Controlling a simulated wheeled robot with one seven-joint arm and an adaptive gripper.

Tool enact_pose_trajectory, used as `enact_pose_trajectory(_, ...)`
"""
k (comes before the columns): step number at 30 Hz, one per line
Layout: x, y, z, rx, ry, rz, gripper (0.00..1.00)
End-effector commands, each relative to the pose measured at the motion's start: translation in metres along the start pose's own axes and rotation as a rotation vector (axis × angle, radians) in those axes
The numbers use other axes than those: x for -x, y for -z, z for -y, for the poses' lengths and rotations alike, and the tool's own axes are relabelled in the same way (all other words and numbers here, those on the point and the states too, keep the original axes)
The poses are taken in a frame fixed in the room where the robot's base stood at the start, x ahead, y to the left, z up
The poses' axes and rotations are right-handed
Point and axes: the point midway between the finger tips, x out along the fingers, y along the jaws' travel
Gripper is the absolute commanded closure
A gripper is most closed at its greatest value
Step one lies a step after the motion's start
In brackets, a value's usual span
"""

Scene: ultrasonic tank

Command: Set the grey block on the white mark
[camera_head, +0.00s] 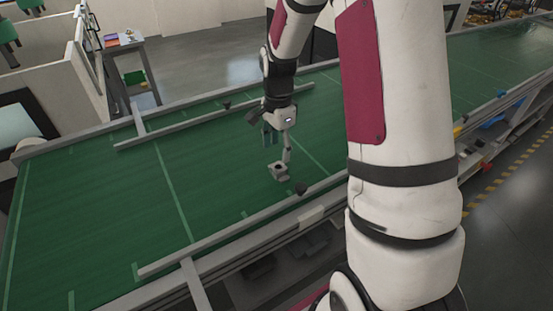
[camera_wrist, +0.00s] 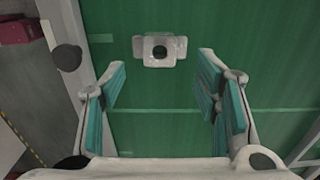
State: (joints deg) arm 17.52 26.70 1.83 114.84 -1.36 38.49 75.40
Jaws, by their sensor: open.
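A small light grey block (camera_head: 279,172) with a dark round hole in its top rests on the green conveyor belt. In the wrist view the block (camera_wrist: 160,50) is near the top middle, with a low tab on each side. My gripper (camera_head: 278,145) is above the belt, close to the block, with its fingers pointing down. In the wrist view my gripper (camera_wrist: 161,82) is open, its teal pads wide apart and nothing between them. The block lies ahead of the fingertips and appears apart from them. I cannot make out a separate white mark; only pale green lines show on the belt.
The green belt (camera_head: 110,205) is mostly clear around the block. A near side rail (camera_head: 225,233) carries a dark knob (camera_head: 301,189), close to the block. A far guide rail (camera_head: 185,128) runs behind. A small table (camera_head: 128,42) stands beyond the belt.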

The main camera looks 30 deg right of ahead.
Motion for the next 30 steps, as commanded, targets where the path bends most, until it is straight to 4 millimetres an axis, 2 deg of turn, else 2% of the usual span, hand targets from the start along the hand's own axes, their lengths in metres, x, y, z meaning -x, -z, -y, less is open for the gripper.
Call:
enact_pose_trajectory(3, 0.023, 0.0, 0.002, 0.0, 0.005, -0.001, 0.44)
enact_pose_trajectory(6, 0.037, 0.0, 0.001, -0.001, 0.003, -0.001, 0.44)
enact_pose_trajectory(11, 0.051, 0.0, 0.001, 0.002, 0.002, 0.0, 0.44)
enact_pose_trajectory(14, 0.062, -0.004, -0.002, 0.033, 0.013, -0.003, 0.44)
enact_pose_trajectory(17, 0.085, -0.015, -0.011, 0.128, 0.044, -0.013, 0.44)
enact_pose_trajectory(20, 0.116, -0.032, -0.027, 0.286, 0.093, -0.034, 0.44)
enact_pose_trajectory(24, 0.157, -0.057, -0.059, 0.543, 0.165, -0.078, 0.44)
enact_pose_trajectory(30, 0.199, -0.089, -0.112, 0.905, 0.258, -0.163, 0.44)
